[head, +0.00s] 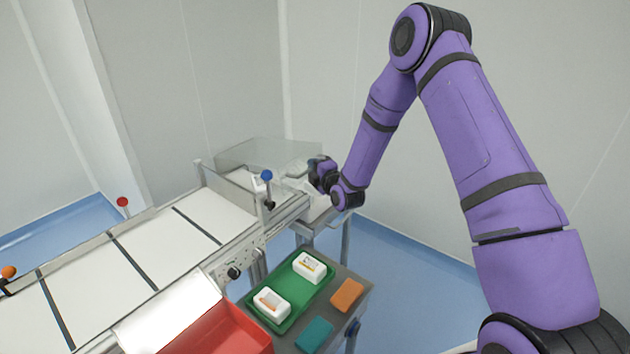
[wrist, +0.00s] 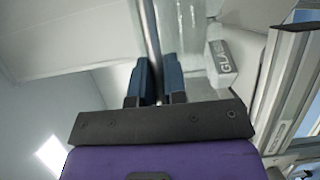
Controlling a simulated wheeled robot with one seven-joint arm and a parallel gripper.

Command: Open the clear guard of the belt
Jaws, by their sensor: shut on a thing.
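The clear guard (head: 262,152) is a see-through panel over the far end of the white conveyor belt (head: 150,245). My gripper (head: 318,178) is at the guard's right side in the head view, and its fingers are hard to make out there. In the wrist view, the two dark blue fingers (wrist: 157,82) are closed on a thin grey bar (wrist: 149,35) that runs between them. The bar looks like the guard's handle or edge; where it joins the guard is not clear.
A white box with lettering (wrist: 219,56) lies close beyond the fingers in the wrist view. A blue-knobbed lever (head: 267,176) stands at the belt's near rail. A green tray (head: 257,306) with two white items and a red bin (head: 225,335) are in front.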

